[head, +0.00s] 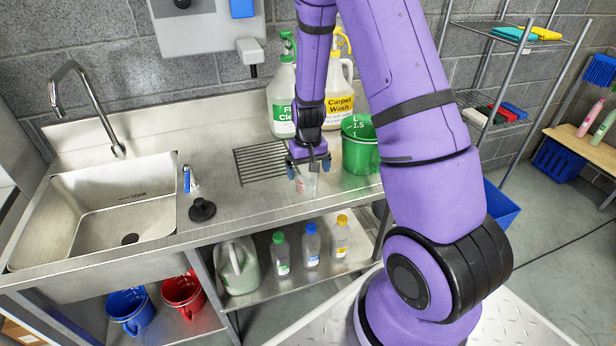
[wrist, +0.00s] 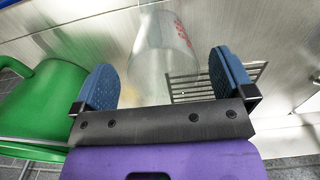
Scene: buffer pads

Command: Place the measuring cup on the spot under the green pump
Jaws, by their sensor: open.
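The measuring cup (head: 307,184) is small and clear with red marks. It stands on the steel counter near the front edge, partly hidden by my gripper. In the wrist view the cup (wrist: 163,48) shows between and just beyond the blue finger pads, with a gap on each side. My gripper (head: 308,168) points down over the cup, open and apparently not holding it. The green pump (head: 288,47) tops a white jug with a green label (head: 282,113) at the back of the counter. The slotted drain grate (head: 258,163) lies in front of that jug, left of my gripper.
A white jug with a yellow pump and label (head: 345,103) stands right of the green-pump jug, partly behind my arm. A large green jug (head: 359,146) stands close right of my gripper. A black stopper (head: 202,209) and sink (head: 105,210) are left.

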